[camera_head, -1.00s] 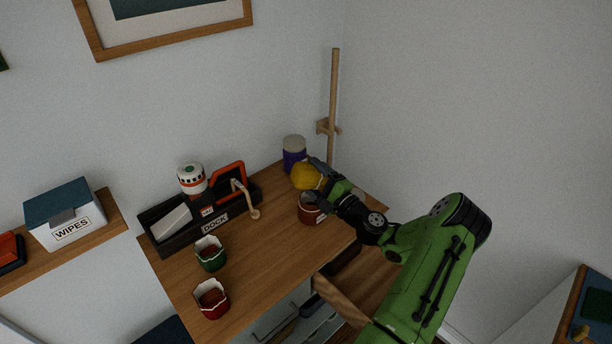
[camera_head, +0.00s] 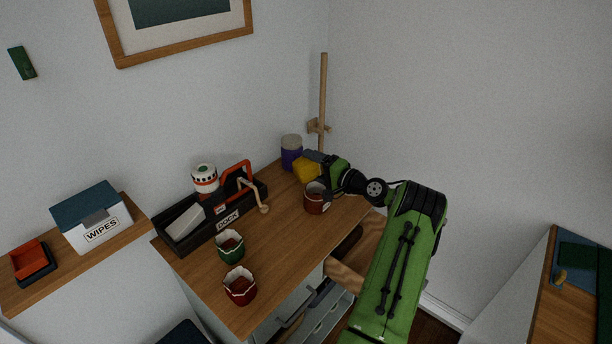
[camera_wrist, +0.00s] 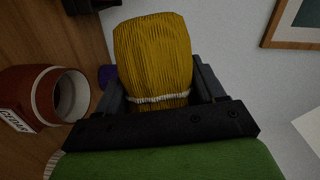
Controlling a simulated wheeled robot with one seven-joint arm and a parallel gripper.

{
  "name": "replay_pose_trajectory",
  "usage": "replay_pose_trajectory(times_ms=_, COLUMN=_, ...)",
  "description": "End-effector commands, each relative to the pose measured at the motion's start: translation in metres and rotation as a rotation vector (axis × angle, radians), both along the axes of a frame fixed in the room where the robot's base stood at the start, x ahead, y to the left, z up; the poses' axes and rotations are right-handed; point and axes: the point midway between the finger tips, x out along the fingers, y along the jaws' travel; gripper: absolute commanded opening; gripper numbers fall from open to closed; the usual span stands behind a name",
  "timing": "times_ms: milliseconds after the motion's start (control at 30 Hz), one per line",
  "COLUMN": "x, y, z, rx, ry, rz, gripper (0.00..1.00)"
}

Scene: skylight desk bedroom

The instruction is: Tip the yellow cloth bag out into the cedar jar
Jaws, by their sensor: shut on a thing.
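The yellow cloth bag (camera_head: 305,172) is held in my gripper (camera_head: 317,165) near the back right of the desk. In the wrist view the bag (camera_wrist: 153,55) sits between the fingers (camera_wrist: 160,95), with a pale cord around it close to them. The bag lies roughly sideways, its ribbed bulk pointing away from the gripper. The cedar jar (camera_head: 315,200) is red-brown with a pale rim and stands upright on the desk, just below and in front of the bag. Its lettered label and open mouth show in the wrist view (camera_wrist: 30,95). Bag and jar look apart.
A purple jar (camera_head: 291,156) stands behind the bag, near a wooden post (camera_head: 322,95). The black dock tray (camera_head: 185,243), a green cup (camera_head: 230,252) and a red cup (camera_head: 240,291) are to the left. The desk middle (camera_head: 275,240) is clear. A drawer (camera_head: 345,277) stands open at front.

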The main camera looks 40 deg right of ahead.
Motion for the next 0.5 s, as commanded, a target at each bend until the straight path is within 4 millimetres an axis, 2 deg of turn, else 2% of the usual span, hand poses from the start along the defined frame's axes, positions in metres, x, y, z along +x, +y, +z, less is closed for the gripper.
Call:
replay_pose_trajectory(times_ms=167, x=0.003, y=0.002, z=0.004, rx=-0.191, ry=0.059, rz=0.005, gripper=0.40)
replay_pose_trajectory(times_ms=367, x=0.005, y=0.011, z=0.002, rx=-0.693, ry=0.205, rz=0.005, gripper=0.40)
replay_pose_trajectory(times_ms=500, x=0.004, y=0.007, z=-0.001, rx=-0.865, ry=0.257, rz=-0.001, gripper=0.40)
